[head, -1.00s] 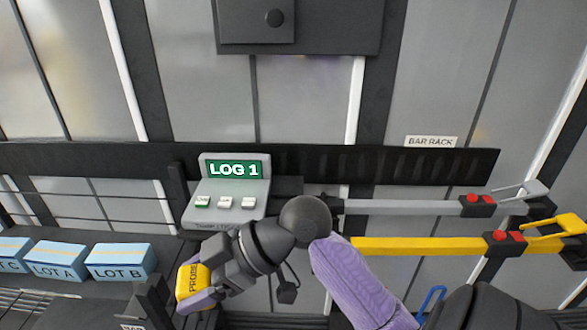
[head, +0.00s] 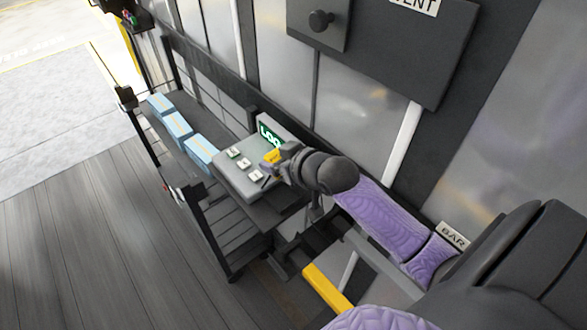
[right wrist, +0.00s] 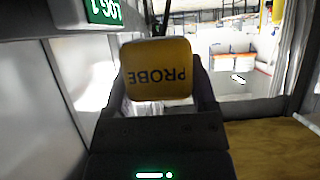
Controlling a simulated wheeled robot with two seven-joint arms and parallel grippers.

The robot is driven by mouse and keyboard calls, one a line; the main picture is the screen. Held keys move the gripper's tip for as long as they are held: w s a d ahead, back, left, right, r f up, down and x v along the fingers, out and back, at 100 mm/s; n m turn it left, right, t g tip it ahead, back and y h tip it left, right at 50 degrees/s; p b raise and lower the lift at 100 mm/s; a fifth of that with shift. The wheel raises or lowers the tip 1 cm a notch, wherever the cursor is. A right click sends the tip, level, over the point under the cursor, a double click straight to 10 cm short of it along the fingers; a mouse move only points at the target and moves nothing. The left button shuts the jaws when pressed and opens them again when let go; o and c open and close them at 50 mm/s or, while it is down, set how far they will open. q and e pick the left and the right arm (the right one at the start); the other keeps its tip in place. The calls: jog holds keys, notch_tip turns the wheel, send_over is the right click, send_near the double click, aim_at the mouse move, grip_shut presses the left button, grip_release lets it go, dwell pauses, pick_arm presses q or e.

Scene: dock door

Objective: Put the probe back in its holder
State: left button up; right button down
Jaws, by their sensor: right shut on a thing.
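The yellow probe (right wrist: 157,70), marked PROBE, is held between the fingers of my right gripper (right wrist: 158,95) in the right wrist view. In the head view the probe (head: 271,156) is a small yellow patch at the tip of my right gripper (head: 277,160), in front of the grey logger (head: 236,177). The logger has a green display and several white buttons; the gripper partly covers the display. A green display (right wrist: 103,10) also shows at the top left of the right wrist view. I cannot make out the probe's holder. My left gripper is not in view.
Several blue lot boxes (head: 178,128) stand in a row on the dark shelf left of the logger. A dark panel with a knob (head: 320,20) is on the wall above. A yellow bar (head: 326,288) sticks out below my right arm. Open plank floor (head: 100,230) lies left.

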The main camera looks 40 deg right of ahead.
aim_at(274, 184)
jog(key=f+b, duration=0.3)
jog(key=f, duration=0.7)
jog(key=shift+d, duration=0.2)
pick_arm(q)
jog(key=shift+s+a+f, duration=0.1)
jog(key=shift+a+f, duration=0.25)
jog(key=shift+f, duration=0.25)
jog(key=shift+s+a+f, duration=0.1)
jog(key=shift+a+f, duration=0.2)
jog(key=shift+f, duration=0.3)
pick_arm(e)
grip_release()
jog(key=shift+r, duration=0.1)
jog(key=shift+s+r, duration=0.2)
jog(key=shift+s, duration=0.15)
pick_arm(q)
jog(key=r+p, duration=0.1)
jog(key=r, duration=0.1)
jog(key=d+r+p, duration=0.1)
jog(key=p, duration=0.1)
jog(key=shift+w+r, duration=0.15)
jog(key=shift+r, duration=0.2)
pick_arm(e)
jog(key=a+v, duration=0.1)
jog(key=v, duration=1)
jog(key=shift+d, duration=0.5)
jog(key=shift+s, duration=0.15)
